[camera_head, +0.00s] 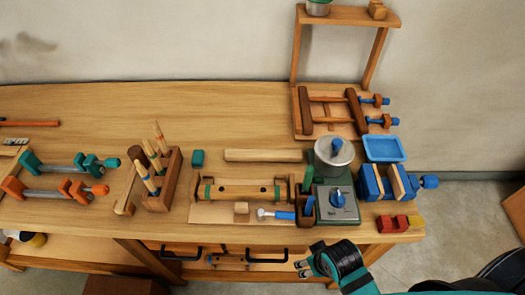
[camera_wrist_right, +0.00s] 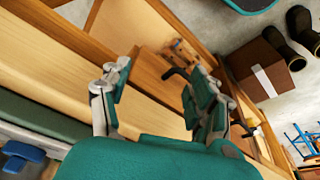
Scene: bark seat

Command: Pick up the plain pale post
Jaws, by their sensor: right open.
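I cannot make out the post in that view. My left gripper is not in view.
A green machine with a round metal top (camera_head: 334,152) stands right of the post. A tool rack (camera_head: 162,185) with upright handles is to the left. A blue-handled tool (camera_head: 280,215) and small block (camera_head: 241,208) lie in front. Bench behind the post is clear.

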